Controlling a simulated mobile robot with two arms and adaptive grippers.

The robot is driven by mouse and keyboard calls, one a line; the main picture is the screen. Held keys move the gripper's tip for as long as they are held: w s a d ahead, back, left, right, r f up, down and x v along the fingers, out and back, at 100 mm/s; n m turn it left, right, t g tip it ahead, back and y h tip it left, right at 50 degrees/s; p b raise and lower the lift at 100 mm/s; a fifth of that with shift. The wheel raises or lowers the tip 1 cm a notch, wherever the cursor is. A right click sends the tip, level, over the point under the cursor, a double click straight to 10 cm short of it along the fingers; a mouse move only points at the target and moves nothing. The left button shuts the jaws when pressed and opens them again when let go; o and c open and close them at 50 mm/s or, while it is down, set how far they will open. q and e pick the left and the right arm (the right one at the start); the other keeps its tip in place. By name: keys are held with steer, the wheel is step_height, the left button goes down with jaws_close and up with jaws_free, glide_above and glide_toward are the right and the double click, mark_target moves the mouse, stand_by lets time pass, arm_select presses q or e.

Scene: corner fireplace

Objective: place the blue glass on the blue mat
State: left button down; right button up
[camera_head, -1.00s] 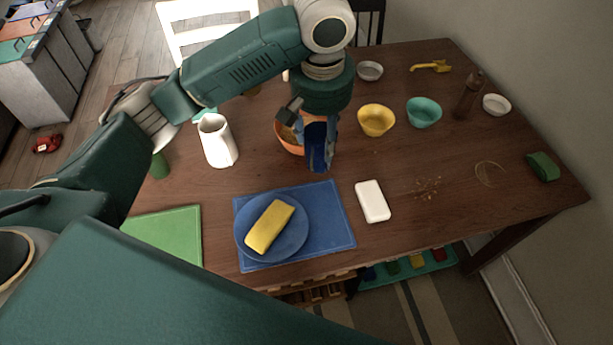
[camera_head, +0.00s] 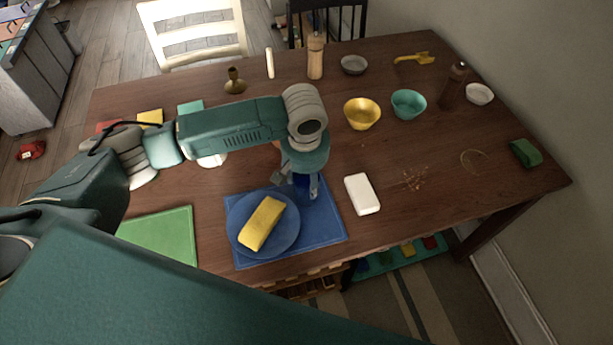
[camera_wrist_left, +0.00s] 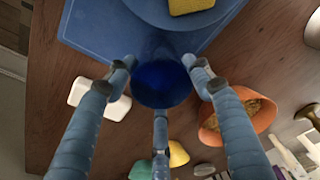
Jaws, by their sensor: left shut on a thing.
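My left gripper (camera_head: 304,184) is over the upper right part of the blue mat (camera_head: 328,222) in the head view. It is shut on the blue glass (camera_wrist_left: 162,84), which shows between the fingers in the left wrist view. In the head view the gripper hides much of the glass. I cannot tell whether the glass touches the mat. A blue plate (camera_head: 238,236) with a yellow block (camera_head: 261,223) on it covers the left part of the mat, beside the glass. My right gripper is not in view.
A white block (camera_head: 362,194) lies just right of the mat, and a green mat (camera_head: 160,236) lies to the left. An orange bowl (camera_wrist_left: 262,112) stands behind the glass. A yellow bowl (camera_head: 362,114) and a teal bowl (camera_head: 408,104) stand farther back. The table's front edge is close.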

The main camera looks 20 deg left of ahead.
arm_select(q)
steer(key=c, duration=1.1)
jaws_free()
steer(key=shift+f, duration=0.1)
steer(key=o, duration=0.4)
steer(key=shift+c, duration=0.2)
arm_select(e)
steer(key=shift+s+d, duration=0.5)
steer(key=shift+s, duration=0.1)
arm_select(q)
step_height(320, 180, up, 12)
steer(key=s+b, duration=0.1)
steer(key=shift+s+d, duration=0.2)
steer(key=shift+s, duration=0.15)
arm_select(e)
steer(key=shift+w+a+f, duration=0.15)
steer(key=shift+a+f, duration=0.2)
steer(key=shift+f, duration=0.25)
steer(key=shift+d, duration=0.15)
